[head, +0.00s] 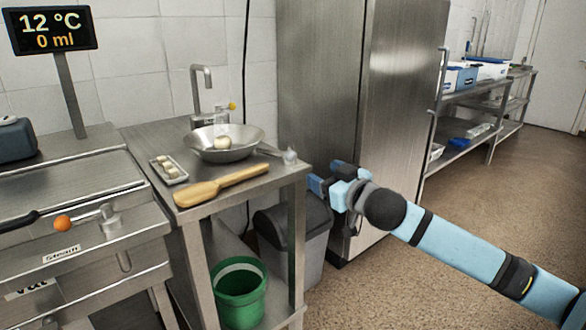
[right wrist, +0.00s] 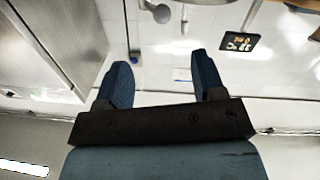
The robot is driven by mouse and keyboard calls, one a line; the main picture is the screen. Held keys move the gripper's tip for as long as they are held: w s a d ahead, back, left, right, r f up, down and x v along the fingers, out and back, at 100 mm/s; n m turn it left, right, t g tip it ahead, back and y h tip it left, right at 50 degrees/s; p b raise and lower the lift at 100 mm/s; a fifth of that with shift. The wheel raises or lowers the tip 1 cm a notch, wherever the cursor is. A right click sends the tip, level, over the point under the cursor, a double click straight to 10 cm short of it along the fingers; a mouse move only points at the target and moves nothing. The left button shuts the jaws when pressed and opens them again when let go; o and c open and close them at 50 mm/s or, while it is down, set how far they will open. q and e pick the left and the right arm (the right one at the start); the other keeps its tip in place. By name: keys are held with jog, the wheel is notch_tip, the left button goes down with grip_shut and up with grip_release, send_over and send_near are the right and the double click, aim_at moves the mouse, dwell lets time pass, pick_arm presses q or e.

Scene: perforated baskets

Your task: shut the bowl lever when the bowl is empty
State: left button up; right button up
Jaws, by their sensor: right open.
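A wide metal bowl (head: 246,150) stands on the steel side table in the head view. A pale round thing (head: 222,143) shows in it, so it does not look empty. A small orange-tipped lever (head: 232,106) sticks out beside the tap (head: 203,84) behind the bowl. A metal lever with an orange knob (head: 63,223) is on the front of the steel machine at left; which lever belongs to the bowl I cannot tell. My right gripper (head: 327,178) is open, right of the table and apart from it. Its spread fingers also show in the right wrist view (right wrist: 163,75). My left gripper is out of view.
A display (head: 50,30) reads 12 °C and 0 ml. A wooden tool (head: 220,187) and a small tray (head: 168,169) lie on the table (head: 275,172). A green bucket (head: 239,290) stands below. A tall steel cabinet (head: 320,80) stands behind my right arm.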

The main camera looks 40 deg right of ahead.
aim_at(294, 157)
jog(key=w+b, duration=0.2)
jog(key=w, duration=1)
jog(key=shift+w+b, duration=0.3)
jog(key=shift+w, duration=0.05)
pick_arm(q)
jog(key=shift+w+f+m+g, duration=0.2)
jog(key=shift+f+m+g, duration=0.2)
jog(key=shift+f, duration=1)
pick_arm(e)
jog(key=shift+w, duration=0.5)
jog(key=shift+c, duration=0.4)
